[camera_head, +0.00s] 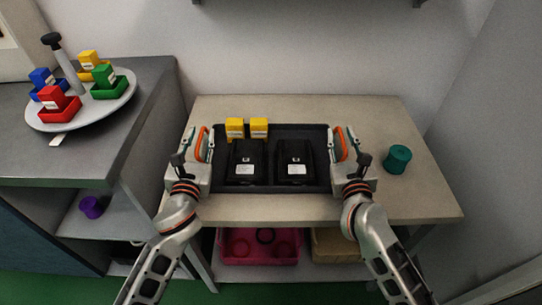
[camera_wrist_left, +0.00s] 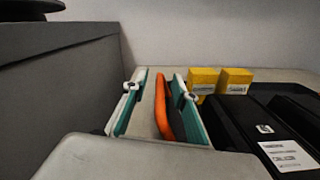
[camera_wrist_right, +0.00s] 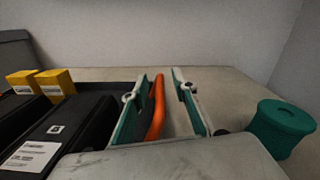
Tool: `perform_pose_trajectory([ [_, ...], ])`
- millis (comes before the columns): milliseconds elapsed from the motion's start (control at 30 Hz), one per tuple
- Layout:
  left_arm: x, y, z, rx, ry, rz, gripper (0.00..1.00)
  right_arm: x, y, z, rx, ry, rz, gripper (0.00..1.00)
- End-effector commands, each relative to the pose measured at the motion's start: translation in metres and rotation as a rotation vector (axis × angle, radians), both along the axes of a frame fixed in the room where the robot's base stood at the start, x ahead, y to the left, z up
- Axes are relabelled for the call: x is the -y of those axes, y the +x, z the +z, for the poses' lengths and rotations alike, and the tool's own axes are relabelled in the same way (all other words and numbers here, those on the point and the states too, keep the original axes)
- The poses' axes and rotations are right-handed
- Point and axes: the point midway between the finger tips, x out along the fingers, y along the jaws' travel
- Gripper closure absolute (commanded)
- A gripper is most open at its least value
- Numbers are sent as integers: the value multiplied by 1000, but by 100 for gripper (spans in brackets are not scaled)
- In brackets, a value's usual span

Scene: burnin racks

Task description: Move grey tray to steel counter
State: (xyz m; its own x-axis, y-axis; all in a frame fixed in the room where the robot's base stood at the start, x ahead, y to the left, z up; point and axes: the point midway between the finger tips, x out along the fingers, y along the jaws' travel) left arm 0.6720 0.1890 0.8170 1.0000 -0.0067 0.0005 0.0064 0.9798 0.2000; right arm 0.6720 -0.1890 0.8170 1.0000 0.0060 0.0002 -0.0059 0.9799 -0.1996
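The dark grey tray (camera_head: 300,132) lies flat on a beige table and carries two black devices (camera_head: 245,162) (camera_head: 295,162) and two yellow blocks (camera_head: 235,127) (camera_head: 259,127). An orange handle stands at each end of it. My left gripper (camera_head: 203,144) is open, with its fingers on either side of the left handle (camera_wrist_left: 165,108). My right gripper (camera_head: 344,145) is open around the right handle (camera_wrist_right: 156,108), which is nearer the left finger in the right wrist view. Gaps show beside both handles. The grey counter (camera_head: 150,110) stands at the left.
A round stand (camera_head: 72,117) with several coloured blocks in trays occupies the counter's back left; its front right is clear. A green spool (camera_head: 397,159) stands right of my right gripper. A pink bin (camera_head: 258,248) and a purple spool (camera_head: 91,207) sit on lower shelves.

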Motion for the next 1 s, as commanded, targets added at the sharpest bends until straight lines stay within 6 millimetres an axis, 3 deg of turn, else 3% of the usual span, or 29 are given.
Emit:
perform_pose_trajectory([
  [100,0,0,0,0,0,0,75,0,0,0,0,0,0,75],
  [200,0,0,0,0,-1,0,100,0,0,0,0,0,0,100],
  [667,0,0,5,7,-1,0,100,0,0,6,8,0,1,100],
  [1000,0,3,44,46,-1,0,100,0,3,44,46,-1,1,100],
])
